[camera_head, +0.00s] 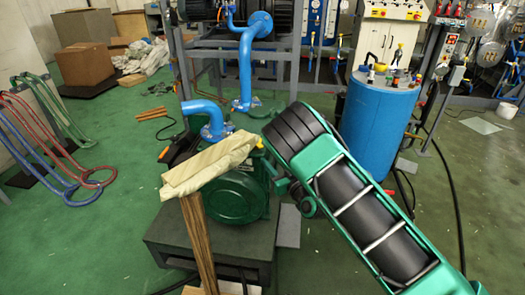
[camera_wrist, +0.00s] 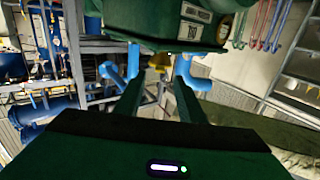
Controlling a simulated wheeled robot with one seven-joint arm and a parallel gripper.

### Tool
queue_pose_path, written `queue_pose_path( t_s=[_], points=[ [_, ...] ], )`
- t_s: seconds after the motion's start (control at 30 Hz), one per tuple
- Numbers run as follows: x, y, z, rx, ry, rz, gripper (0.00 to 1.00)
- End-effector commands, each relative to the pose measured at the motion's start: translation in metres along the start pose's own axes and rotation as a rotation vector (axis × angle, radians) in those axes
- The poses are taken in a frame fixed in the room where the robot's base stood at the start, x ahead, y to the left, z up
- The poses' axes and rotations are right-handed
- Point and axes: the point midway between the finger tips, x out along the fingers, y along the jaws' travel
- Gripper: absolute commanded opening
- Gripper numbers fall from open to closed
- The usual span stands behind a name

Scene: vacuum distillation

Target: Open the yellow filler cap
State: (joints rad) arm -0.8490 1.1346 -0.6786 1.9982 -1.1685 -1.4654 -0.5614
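The yellow filler cap (camera_wrist: 159,61) shows in the wrist view, against the lower edge of the green pump body (camera_wrist: 165,22). My gripper (camera_wrist: 158,85) is open, with its two fingers apart and nothing between them. The cap appears between and just beyond the fingertips; I cannot tell the exact gap in depth. In the head view, the green pump (camera_head: 238,197) sits on a dark base, partly hidden by my green arm and a beige-topped bundle. A small yellow spot (camera_head: 260,143) beside the arm may be the cap. My gripper is mostly hidden there.
Blue pipes (camera_head: 208,118) rise close behind the pump. A blue drum (camera_head: 378,125) stands to the right. Colored hoses (camera_head: 62,165) lie at the left. Green floor between the hoses and the pump is mostly clear.

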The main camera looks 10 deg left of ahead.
Motion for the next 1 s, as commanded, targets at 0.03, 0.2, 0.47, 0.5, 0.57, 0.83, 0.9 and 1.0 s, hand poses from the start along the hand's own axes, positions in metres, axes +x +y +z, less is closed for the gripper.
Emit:
queue_pose_path(
  t_s=[0.03, 0.2, 0.47, 0.5, 0.57, 0.83, 0.9, 1.0],
  points=[
    [0.003, 0.001, -0.004, 0.003, 0.006, 0.002, 0.36],
    [0.013, 0.0, -0.006, -0.001, 0.009, -0.001, 0.36],
    [0.03, 0.001, -0.007, 0.0, 0.01, -0.001, 0.36],
    [0.033, 0.001, -0.008, -0.001, 0.01, 0.0, 0.36],
    [0.039, 0.0, -0.007, -0.001, 0.01, -0.001, 0.36],
    [0.068, 0.0, -0.007, -0.003, 0.01, -0.002, 0.36],
    [0.075, -0.001, -0.006, -0.002, 0.009, -0.004, 0.36],
    [0.082, 0.0, -0.007, -0.004, 0.009, -0.003, 0.36]
  ],
)
